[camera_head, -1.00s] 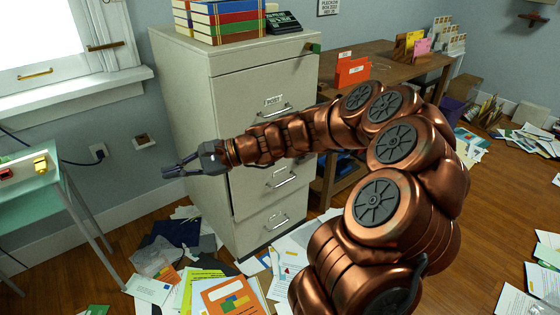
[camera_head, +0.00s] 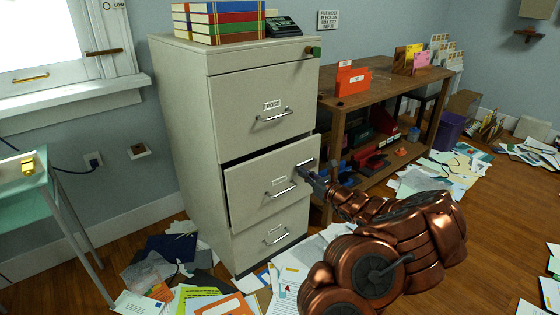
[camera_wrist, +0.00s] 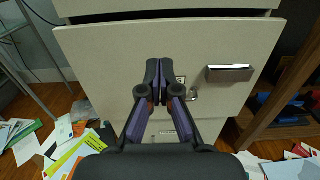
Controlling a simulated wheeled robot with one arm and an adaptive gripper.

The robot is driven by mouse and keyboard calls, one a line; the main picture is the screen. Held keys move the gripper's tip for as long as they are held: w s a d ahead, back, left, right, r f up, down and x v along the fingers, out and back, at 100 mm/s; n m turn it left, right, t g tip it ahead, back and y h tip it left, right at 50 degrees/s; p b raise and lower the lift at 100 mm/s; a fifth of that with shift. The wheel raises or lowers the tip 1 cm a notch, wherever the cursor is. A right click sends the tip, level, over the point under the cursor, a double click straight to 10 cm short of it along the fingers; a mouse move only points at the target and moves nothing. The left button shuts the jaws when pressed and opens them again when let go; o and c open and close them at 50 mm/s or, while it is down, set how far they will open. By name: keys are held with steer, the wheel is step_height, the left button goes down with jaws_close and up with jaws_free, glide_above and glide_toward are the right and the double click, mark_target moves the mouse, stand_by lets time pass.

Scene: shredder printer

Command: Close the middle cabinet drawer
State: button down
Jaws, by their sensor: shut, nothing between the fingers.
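The grey filing cabinet (camera_head: 182,120) stands in the middle of the head view. Its middle drawer (camera_head: 248,190) sticks out a little, with a dark gap along its top and left edges. The drawer has a metal handle (camera_head: 281,190) and a small metal piece (camera_head: 306,163) near its upper right corner. My gripper (camera_head: 308,176) is shut and empty at the right part of this drawer front. In the wrist view, my closed fingers (camera_wrist: 159,80) point at the drawer front (camera_wrist: 105,60) and partly hide the handle (camera_wrist: 192,95). I cannot tell whether they touch it.
The top drawer (camera_head: 240,112) and bottom drawer (camera_head: 255,240) look closed. A wooden desk (camera_head: 385,75) with shelves stands right of the cabinet. Loose papers (camera_head: 190,295) cover the floor at its foot. A green-topped table (camera_head: 25,195) stands at the left.

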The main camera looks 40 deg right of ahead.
mark_target(276, 155)
steer(key=w+b, duration=0.2)
steer(key=w, duration=0.9)
steer(key=shift+w+f, duration=0.15)
steer(key=shift+w, duration=0.25)
steer(key=shift+w+d+r+b, duration=0.1)
steer(key=shift+w+b, duration=0.1)
steer(key=shift+w, duration=0.2)
steer(key=shift+w+r+b, duration=0.1)
steer(key=shift+w+b, duration=0.05)
steer(key=shift+w, duration=0.2)
steer(key=shift+w, duration=1.95)
steer(key=shift+s+d, duration=0.1)
steer(key=s+p, duration=0.2)
steer(key=s, duration=1.2)
